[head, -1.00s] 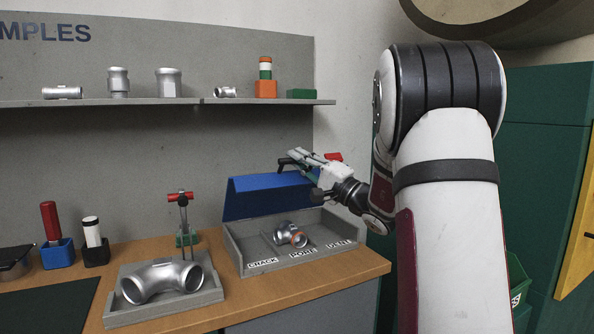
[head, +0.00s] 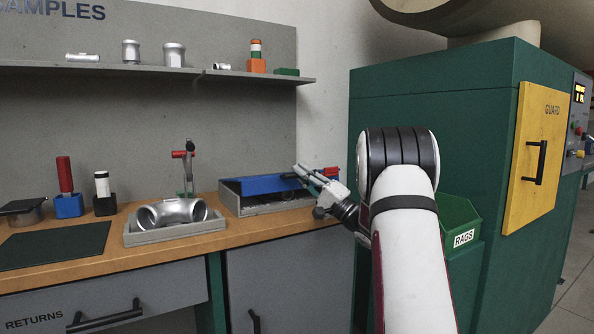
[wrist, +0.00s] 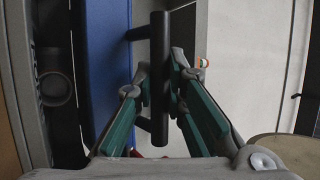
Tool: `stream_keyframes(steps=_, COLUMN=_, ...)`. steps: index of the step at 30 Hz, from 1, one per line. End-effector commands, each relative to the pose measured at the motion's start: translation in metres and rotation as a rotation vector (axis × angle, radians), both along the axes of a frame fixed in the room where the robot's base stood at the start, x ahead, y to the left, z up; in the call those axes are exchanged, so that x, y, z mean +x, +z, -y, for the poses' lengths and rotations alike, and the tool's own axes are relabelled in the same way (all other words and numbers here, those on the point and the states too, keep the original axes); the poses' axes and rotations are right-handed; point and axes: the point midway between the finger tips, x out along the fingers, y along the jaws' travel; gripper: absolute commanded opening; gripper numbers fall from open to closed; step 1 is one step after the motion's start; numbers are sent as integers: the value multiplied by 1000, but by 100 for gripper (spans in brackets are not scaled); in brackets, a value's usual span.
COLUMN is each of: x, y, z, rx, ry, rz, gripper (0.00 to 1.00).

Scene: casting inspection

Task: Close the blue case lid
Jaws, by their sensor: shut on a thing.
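The blue case lid (head: 262,185) is hinged on the grey case (head: 268,207) at the back right of the bench. It is lowered close to the case but still tilted, with a dark gap above the front wall. My gripper (head: 303,175) is shut on the lid's black bar handle. In the wrist view the handle (wrist: 159,70) passes between the green-padded fingers (wrist: 157,98), beside the blue lid (wrist: 108,60). A round metal part (wrist: 56,90) shows inside the case there; the rest of the inside is mostly hidden.
A grey tray (head: 150,238) with a metal elbow casting (head: 170,213) stands left of the case. A T-handled red tool (head: 184,155) stands behind it. A green cabinet (head: 430,110) and rags bin (head: 460,220) are to the right. A shelf (head: 130,69) runs above.

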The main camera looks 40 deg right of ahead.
Motion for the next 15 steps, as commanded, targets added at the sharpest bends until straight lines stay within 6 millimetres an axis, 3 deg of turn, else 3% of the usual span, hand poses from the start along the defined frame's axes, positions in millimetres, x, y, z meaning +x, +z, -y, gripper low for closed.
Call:
stream_keyframes(steps=6, x=1, y=-15, z=4, rx=-11, ry=-4, rz=57, gripper=0)
stream_keyframes(steps=15, x=1, y=-17, z=4, rx=-15, ry=-3, rz=71, gripper=0)
